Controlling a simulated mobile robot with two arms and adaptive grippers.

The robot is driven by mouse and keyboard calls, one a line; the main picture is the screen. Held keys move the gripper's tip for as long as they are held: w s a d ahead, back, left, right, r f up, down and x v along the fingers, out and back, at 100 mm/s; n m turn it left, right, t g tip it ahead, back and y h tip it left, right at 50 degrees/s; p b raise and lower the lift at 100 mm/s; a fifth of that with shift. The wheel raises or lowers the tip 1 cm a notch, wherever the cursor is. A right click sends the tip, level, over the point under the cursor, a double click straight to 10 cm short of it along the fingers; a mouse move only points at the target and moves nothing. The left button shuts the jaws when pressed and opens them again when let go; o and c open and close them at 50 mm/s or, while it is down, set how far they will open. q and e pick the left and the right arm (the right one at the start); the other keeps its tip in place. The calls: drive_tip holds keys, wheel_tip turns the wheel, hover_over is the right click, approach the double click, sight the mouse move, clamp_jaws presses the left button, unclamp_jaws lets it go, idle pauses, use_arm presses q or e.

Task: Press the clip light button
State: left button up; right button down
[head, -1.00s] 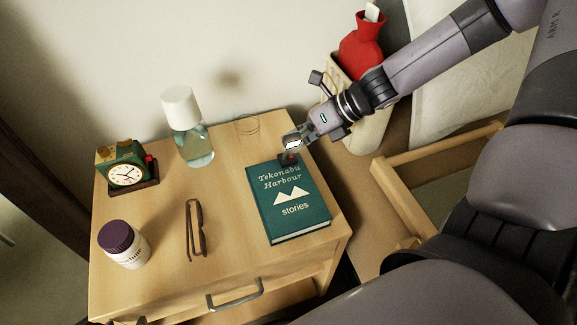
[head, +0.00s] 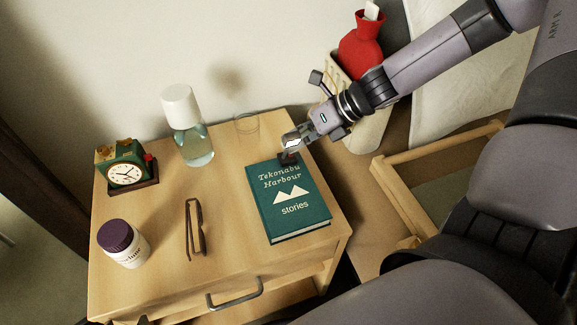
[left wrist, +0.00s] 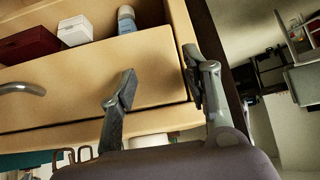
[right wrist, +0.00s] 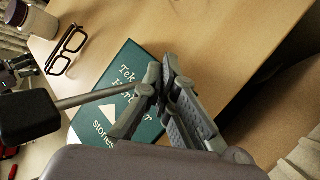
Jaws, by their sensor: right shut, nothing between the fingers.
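The clip light shows in the right wrist view as a black head (right wrist: 28,115) on a thin grey stem. The stem runs towards my right fingertips, in front of the book (right wrist: 105,110). In the head view, a dark clip (head: 288,158) sits at the upper right edge of the green book (head: 290,205). My right gripper (head: 291,144) is right above this clip; its fingers (right wrist: 163,82) are shut and empty. I cannot make out the button, or whether a fingertip touches it. My left gripper (left wrist: 160,82) is open and empty in front of the nightstand drawers.
The nightstand (head: 160,235) holds a clock (head: 125,175), a lamp (head: 190,140), a pill bottle (head: 120,243), and glasses (head: 196,230). A drinking glass (head: 247,124) stands at the back. A red hot-water bottle (head: 362,45) is behind my right arm. An open drawer (left wrist: 90,60) shows in the left wrist view.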

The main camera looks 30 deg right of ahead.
use_arm(q)
drive_tip(key=shift+w+d+t, duration=0.15)
drive_tip(key=shift+w+t, duration=0.15)
use_arm(e)
drive_tip(key=shift+s+f, duration=0.2)
drive_tip(key=shift+f, duration=0.05)
idle(1.3)
use_arm(q)
drive_tip(key=shift+w+f, duration=0.1)
drive_tip(key=shift+w+a+f+b, duration=0.1)
drive_tip(key=shift+w+a+b, duration=0.05)
drive_tip(key=shift+a+b, duration=0.15)
